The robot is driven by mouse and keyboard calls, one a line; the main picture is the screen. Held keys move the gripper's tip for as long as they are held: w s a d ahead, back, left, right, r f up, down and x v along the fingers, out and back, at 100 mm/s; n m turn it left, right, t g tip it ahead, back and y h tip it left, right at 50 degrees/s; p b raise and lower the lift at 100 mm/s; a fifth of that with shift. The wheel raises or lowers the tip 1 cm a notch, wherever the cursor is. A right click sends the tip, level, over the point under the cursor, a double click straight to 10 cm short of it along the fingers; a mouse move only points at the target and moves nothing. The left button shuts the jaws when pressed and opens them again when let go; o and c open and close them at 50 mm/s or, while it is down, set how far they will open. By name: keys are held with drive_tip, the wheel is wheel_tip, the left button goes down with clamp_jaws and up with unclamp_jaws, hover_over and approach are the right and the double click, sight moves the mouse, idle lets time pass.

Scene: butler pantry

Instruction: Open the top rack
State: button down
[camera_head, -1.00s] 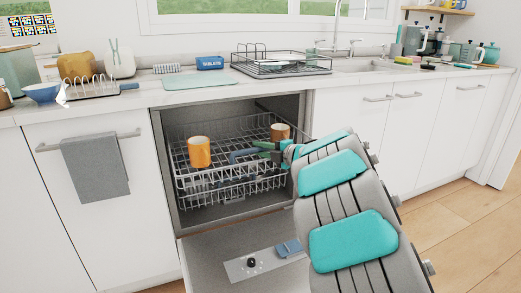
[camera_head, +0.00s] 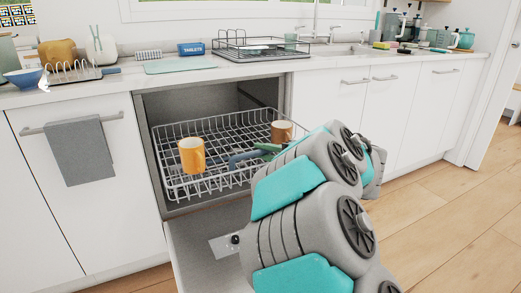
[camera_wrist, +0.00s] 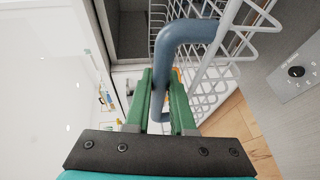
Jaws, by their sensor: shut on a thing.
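The top rack (camera_head: 212,180) is a white wire basket in the open dishwasher. It is slid forward, its front part out past the opening. A blue bar handle (camera_head: 243,157) is on the rack, partly hidden by my arm. In the wrist view the handle (camera_wrist: 190,32) curves between the green fingers of my gripper (camera_wrist: 161,75), which is shut on it. In the head view only a bit of my gripper (camera_head: 268,149) shows. An orange mug (camera_head: 191,155) stands at the rack's left and a brown mug (camera_head: 281,131) at its right.
The dishwasher door (camera_head: 195,250) is folded down below the rack. A grey towel (camera_head: 80,152) hangs on the cabinet to the left. The counter (camera_head: 130,82) above holds a dish rack (camera_head: 262,47) and other items. Wooden floor (camera_head: 440,225) at the right is clear.

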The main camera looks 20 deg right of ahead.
drive_tip(key=c, duration=1.1)
unclamp_jaws()
drive_tip(key=shift+o, duration=0.2)
drive_tip(key=v, duration=0.7)
drive_tip(key=shift+s+d, duration=0.2)
drive_tip(key=shift+s, duration=0.15)
